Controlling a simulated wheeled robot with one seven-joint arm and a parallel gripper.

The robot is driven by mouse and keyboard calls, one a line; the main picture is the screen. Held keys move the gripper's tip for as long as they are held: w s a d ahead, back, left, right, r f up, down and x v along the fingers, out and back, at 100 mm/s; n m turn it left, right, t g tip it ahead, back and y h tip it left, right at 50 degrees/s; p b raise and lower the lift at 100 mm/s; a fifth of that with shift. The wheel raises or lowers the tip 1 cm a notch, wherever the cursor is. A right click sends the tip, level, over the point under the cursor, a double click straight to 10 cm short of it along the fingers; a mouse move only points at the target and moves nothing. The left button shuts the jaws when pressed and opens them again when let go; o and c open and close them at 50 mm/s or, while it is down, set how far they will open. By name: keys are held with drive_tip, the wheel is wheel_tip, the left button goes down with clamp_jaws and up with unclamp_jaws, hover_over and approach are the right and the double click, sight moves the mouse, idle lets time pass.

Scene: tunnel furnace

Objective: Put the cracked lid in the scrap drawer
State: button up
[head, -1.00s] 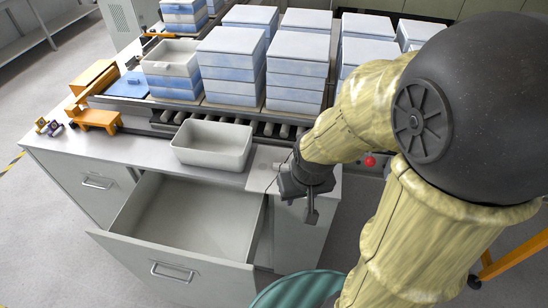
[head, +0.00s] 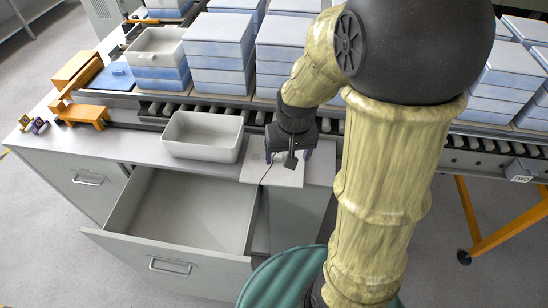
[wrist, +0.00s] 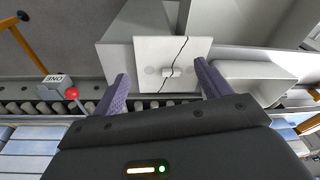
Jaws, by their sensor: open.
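The cracked lid (wrist: 173,50) is a white square plate with a dark jagged crack and a small knob at its middle. It lies flat on the right end of the counter, and shows in the head view (head: 285,178) partly hidden by my gripper. My gripper (head: 288,156) is over the lid, pointing down. In the wrist view my gripper (wrist: 162,82) is open, its two purple fingers apart on either side of the knob, with nothing held. The scrap drawer (head: 170,255) is pulled out below the counter, and its visible inside is empty.
A grey open tub (head: 203,150) stands on the counter left of the lid. Behind runs a roller conveyor (head: 150,108) with stacks of blue-and-white boxes (head: 218,50). A blue lid (head: 112,75) and orange stands (head: 82,114) are at the left. A green round top (head: 275,280) is in front.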

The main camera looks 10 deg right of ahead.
drive_tip(key=w+r+m+g+p, duration=0.1)
drive_tip(key=w+p, duration=0.3)
drive_tip(key=w, duration=1)
drive_tip(key=shift+w+d+r+m+g, duration=0.25)
drive_tip(key=shift+r+m+g, duration=0.25)
drive_tip(key=shift+m, duration=0.4)
drive_tip(key=shift+s, duration=0.1)
drive_tip(key=p, duration=0.3)
hover_over(274, 155)
drive_tip(key=f, duration=1.2)
drive_tip(key=shift+w+d, duration=0.25)
drive_tip(key=shift+w, duration=0.15)
drive_tip(key=shift+f, duration=0.1)
drive_tip(key=f+p, duration=0.1)
drive_tip(key=f, duration=0.2)
drive_tip(key=f+p, duration=0.1)
drive_tip(key=shift+s+a+f+p, duration=0.1)
drive_tip(key=shift+s+f+p, duration=0.05)
drive_tip(key=shift+s+p, duration=0.2)
drive_tip(key=shift+f, duration=0.4)
